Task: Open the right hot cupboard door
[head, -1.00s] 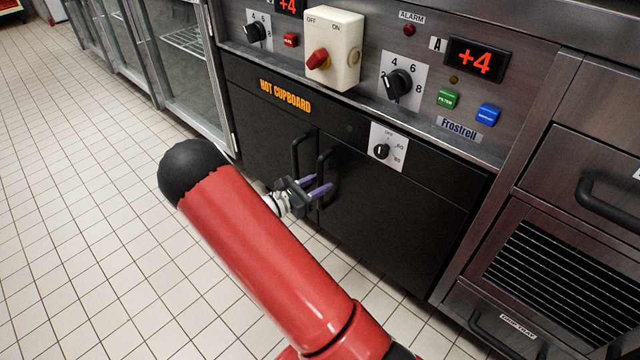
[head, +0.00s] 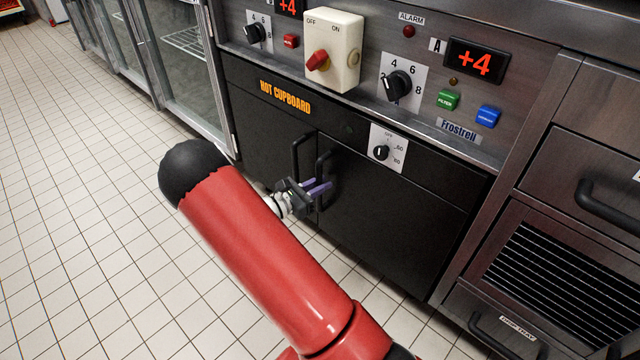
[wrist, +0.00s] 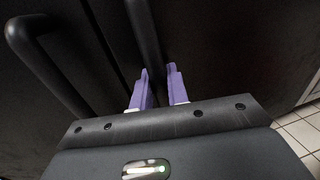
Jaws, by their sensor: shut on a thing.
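The hot cupboard is black with two doors and two upright bar handles side by side at their meeting edges. The right door (head: 390,225) looks closed, level with the left door (head: 265,145). My gripper (head: 319,188) has its purple fingers shut on the lower part of the right door handle (head: 322,162). In the wrist view the right door handle (wrist: 146,35) runs down between the two fingers (wrist: 158,88). The left door handle (wrist: 45,65) stands clear of the fingers, to their left. The handle's lowest part is hidden by the gripper.
Above the doors is a control panel with a red-knobbed switch box (head: 333,50). A small dial (head: 381,152) sits at the right door's top. A steel unit with a drawer handle (head: 605,205) adjoins on the right, glass-door cabinets (head: 185,60) on the left. The tiled floor (head: 80,220) is clear.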

